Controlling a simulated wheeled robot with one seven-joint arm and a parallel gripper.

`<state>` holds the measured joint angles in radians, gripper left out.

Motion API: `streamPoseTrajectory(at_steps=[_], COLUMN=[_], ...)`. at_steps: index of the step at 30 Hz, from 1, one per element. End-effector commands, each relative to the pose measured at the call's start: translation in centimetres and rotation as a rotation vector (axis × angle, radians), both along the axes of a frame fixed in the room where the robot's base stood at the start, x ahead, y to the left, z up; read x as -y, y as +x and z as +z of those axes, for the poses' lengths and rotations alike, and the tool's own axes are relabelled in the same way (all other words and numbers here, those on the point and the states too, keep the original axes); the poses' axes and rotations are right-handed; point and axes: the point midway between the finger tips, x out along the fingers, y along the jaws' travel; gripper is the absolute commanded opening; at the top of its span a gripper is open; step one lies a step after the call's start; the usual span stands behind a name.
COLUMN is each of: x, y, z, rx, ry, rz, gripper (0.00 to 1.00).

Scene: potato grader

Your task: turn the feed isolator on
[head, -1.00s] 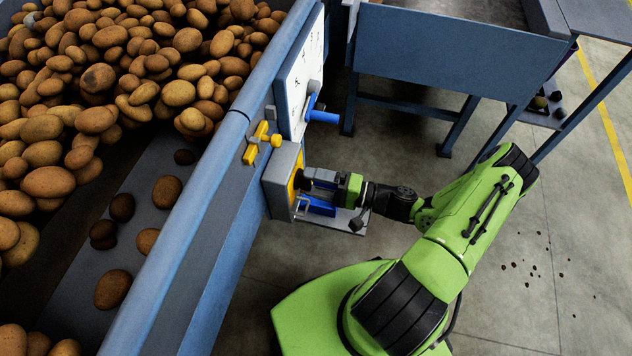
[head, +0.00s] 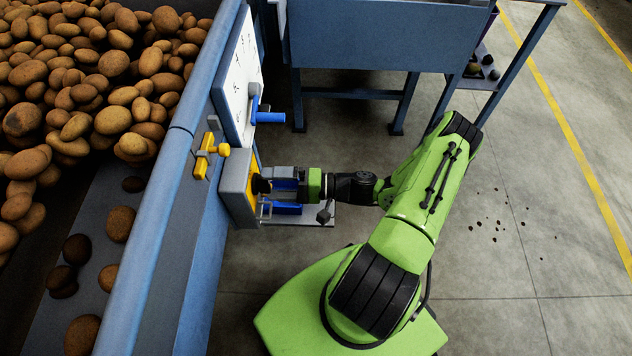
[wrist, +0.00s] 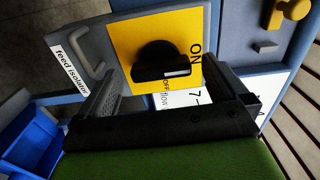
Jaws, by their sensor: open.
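The feed isolator is a grey box (head: 234,188) on the side of the blue machine. In the wrist view its yellow plate (wrist: 128,35) carries a black rotary knob (wrist: 155,58) with a white mark at the right end of its handle. "ON" is printed to the right of the knob and "OFF" below it, partly hidden. A label reading "feed isolator" (wrist: 68,68) is on the box's edge. My gripper (head: 270,186) is at the front of the isolator. In the wrist view my gripper (wrist: 165,85) is open, with its fingers on either side of the knob; contact is unclear.
A yellow handle (head: 208,155) and a white panel with a blue lever (head: 268,117) are close above the isolator. Blue bins (wrist: 28,140) sit beside and below it. Potatoes (head: 90,80) fill the machine at left. Open floor lies at right.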

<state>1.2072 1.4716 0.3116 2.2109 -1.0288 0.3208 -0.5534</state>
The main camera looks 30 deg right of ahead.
Motion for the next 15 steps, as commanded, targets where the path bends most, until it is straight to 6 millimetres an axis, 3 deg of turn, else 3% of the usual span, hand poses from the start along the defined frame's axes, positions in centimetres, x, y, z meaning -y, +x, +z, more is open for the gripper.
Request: streamPoseTrajectory(at_steps=[15], x=[10.7], y=[-7.7], z=[0.0], rx=[-0.002], ry=[-0.006], rz=[-0.005], gripper=[1.00])
